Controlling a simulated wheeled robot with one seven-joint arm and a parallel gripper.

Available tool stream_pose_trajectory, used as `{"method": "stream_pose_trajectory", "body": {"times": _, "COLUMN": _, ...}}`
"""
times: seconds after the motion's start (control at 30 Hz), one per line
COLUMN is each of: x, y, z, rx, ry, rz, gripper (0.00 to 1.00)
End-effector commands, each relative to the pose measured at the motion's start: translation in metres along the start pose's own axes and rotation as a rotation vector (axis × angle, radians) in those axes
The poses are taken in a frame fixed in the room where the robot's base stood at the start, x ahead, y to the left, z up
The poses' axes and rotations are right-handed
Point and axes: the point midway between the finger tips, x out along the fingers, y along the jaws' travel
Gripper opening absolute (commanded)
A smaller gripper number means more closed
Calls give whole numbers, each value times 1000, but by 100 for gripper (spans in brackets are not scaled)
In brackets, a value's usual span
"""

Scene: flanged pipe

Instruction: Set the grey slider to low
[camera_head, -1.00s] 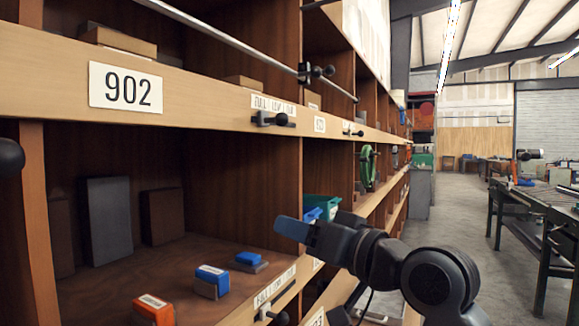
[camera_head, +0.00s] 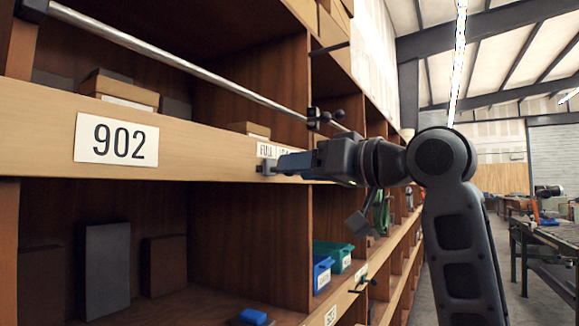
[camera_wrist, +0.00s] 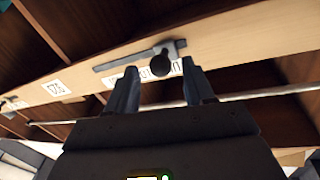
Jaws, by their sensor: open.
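The grey slider is a flat grey rail (camera_wrist: 115,62) with a round black knob (camera_wrist: 160,66), mounted on the wooden shelf edge beside a printed label strip. In the wrist view the knob sits near the rail's right end. My gripper (camera_wrist: 161,70) is open, one finger on each side of the knob in that view; I cannot tell whether they touch it. In the head view my gripper (camera_head: 282,163) is at the shelf edge. It covers the knob and part of the label strip (camera_head: 267,150); only the rail's left end (camera_head: 266,160) shows.
A metal rod (camera_head: 180,75) with a black clamp (camera_head: 318,118) runs above the shelf edge. A 902 sign (camera_head: 117,140) is to the left. Blue (camera_head: 321,272) and green (camera_head: 335,256) bins stand in a lower compartment. Another slider (camera_head: 362,286) is on the lower edge.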

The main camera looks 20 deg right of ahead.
Motion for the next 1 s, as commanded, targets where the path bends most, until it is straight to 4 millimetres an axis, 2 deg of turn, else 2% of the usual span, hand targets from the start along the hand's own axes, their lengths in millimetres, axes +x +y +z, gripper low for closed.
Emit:
{"method": "stream_pose_trajectory", "body": {"times": 0.1, "x": 17, "y": -1, "z": -1, "rx": 1, "ry": -1, "rz": -1, "gripper": 52}}
{"method": "stream_pose_trajectory", "body": {"times": 0.23, "x": 29, "y": 0, "z": 0, "rx": 0, "ry": 0, "rz": 0, "gripper": 52}}
{"method": "stream_pose_trajectory", "body": {"times": 0.6, "x": 34, "y": 0, "z": 0, "rx": -1, "ry": 0, "rz": 0, "gripper": 52}}
{"method": "stream_pose_trajectory", "body": {"times": 1.0, "x": 34, "y": 0, "z": 0, "rx": 0, "ry": 1, "rz": 0, "gripper": 13}}
